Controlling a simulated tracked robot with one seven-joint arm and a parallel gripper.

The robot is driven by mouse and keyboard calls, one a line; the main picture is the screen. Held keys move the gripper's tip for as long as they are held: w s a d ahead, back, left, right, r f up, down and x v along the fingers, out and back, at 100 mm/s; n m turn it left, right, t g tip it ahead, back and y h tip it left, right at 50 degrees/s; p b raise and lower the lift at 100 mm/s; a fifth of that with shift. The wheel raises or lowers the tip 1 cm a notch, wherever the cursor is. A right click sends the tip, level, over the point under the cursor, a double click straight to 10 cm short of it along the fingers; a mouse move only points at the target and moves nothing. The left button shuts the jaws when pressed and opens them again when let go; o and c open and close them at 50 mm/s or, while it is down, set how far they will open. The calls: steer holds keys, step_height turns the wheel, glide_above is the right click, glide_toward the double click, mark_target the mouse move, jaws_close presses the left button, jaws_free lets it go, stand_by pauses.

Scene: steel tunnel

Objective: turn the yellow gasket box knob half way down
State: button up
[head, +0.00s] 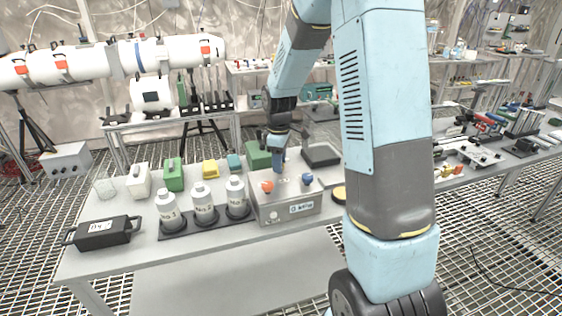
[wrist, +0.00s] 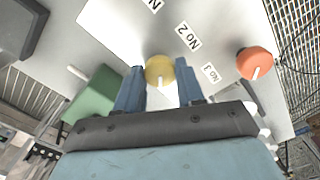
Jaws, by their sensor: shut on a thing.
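The grey gasket box (head: 287,212) stands on the near bench in the head view. An orange knob (head: 267,186) and a blue knob (head: 307,179) sit on its top. My gripper (head: 279,167) points down at the box between them, and the yellow knob is hidden there. In the wrist view the yellow knob (wrist: 159,68) lies between the two blue fingers of my gripper (wrist: 159,80), which are shut on it. The knob's pointer direction is hard to tell. The orange knob (wrist: 256,62), with a white mark, and labels such as No 2 and No 3 show on the box top (wrist: 130,30).
White bottles (head: 204,204) on a dark tray stand left of the box. A green box (head: 258,154) stands close behind it; it also shows in the wrist view (wrist: 97,96). A black case (head: 103,232) lies at the bench's left end. A dark tray (head: 321,154) lies behind right.

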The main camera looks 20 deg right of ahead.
steer(key=shift+w+r+m, duration=0.1)
steer(key=shift+w+m, duration=0.05)
steer(key=shift+m, duration=0.25)
steer(key=m, duration=0.6)
steer(key=shift+m, duration=0.3)
steer(key=m, duration=0.4)
steer(key=shift+m, duration=0.3)
steer(key=m, duration=0.3)
steer(key=shift+m, duration=0.3)
steer(key=m, duration=1.1)
steer(key=shift+w+r, duration=0.1)
steer(key=shift+m, duration=0.4)
